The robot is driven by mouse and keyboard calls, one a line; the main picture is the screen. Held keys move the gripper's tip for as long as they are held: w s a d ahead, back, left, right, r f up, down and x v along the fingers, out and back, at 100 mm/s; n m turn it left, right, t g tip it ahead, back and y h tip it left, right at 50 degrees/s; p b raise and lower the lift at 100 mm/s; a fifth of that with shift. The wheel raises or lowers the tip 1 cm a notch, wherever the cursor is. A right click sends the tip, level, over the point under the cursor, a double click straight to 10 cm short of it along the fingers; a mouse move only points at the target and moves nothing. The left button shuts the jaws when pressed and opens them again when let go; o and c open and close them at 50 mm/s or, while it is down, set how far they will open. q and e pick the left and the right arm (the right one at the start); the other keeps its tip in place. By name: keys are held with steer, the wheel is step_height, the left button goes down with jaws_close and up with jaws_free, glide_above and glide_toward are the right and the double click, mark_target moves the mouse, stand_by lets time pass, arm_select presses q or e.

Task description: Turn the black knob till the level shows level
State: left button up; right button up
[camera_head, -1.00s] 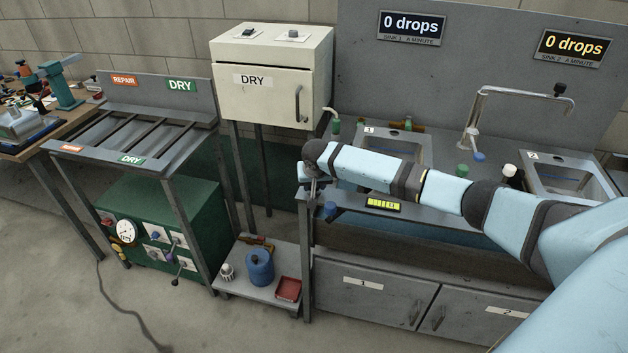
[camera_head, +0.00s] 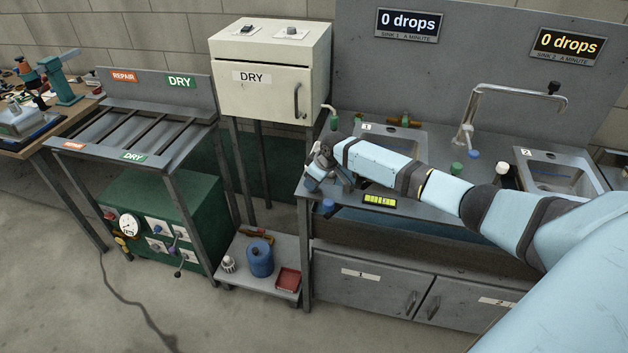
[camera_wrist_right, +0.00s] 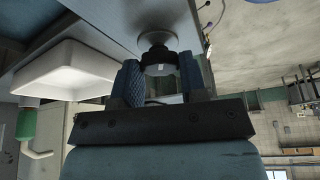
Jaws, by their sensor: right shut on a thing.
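My right gripper (camera_head: 314,182) is at the left end of the sink bench, by its front corner. In the right wrist view its two blue ridged fingers (camera_wrist_right: 160,77) are shut on a dark round knob (camera_wrist_right: 158,66) with a small pale mark on its face. A round grey base sits behind the knob. In the head view the gripper hides the knob. The level (camera_head: 380,200) is a small yellow-green strip in a dark frame on the bench front, right of the gripper. Its bubble is too small to read. My left gripper is not in view.
A low shelf (camera_head: 250,275) with a blue canister stands left of the bench.

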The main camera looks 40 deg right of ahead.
steer(key=n+b, duration=0.1)
steer(key=n, duration=0.1)
steer(key=n+g+y+b, duration=0.1)
steer(key=n+b, duration=0.1)
steer(key=n, duration=0.1)
steer(key=shift+d+f+g+y, duration=0.1)
steer(key=shift+f+g+y, duration=0.05)
steer(key=shift+g+y, duration=0.15)
steer(key=shift+n, duration=0.3)
steer(key=o, duration=0.9)
steer(key=shift+o, duration=0.2)
steer(key=b+v, duration=0.1)
steer(key=v, duration=1.3)
steer(key=shift+f, duration=0.1)
